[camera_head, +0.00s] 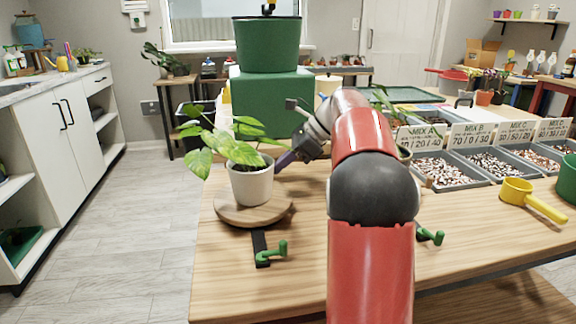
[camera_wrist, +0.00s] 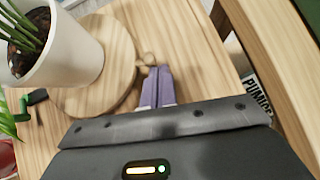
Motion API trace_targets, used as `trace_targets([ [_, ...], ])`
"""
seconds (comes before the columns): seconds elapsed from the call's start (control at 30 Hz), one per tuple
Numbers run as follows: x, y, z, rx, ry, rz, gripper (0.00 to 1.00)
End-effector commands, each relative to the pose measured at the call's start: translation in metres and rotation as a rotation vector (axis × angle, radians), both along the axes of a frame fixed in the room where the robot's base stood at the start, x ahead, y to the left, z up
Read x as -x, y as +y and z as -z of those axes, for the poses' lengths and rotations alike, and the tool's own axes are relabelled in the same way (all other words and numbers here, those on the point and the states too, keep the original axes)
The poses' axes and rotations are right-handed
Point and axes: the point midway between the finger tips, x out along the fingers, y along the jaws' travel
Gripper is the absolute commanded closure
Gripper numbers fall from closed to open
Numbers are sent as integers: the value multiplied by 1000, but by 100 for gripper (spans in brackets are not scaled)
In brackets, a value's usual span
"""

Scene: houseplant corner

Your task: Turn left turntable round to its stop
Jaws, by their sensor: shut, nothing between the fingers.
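The left turntable (camera_head: 250,217) is a round wooden disc on the bench, with a white pot (camera_head: 251,184) holding a leafy plant on it. My gripper (camera_head: 284,161) is at the disc's back right edge, its purple fingers closed together and empty. In the wrist view, the disc (camera_wrist: 118,50) has a small wooden knob (camera_wrist: 148,59) at its rim. My gripper's fingertips (camera_wrist: 160,70) are right beside this knob; I cannot tell whether they touch. A green crank-like catch (camera_head: 270,253) on a black strip sits in front of the disc.
Another green catch (camera_head: 432,236) shows right of my arm, which hides the bench behind it. Grey bins of mix (camera_head: 447,172) and a yellow scoop (camera_head: 530,197) are at the right. A green block (camera_head: 270,100) with a green pot (camera_head: 267,45) stands behind.

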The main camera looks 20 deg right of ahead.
Motion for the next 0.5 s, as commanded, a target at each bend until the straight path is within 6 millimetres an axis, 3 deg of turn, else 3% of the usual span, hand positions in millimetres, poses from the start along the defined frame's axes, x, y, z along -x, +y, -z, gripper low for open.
trace_targets([
  [0.5, -23, 23, 0, 0, -1, -1, 100],
])
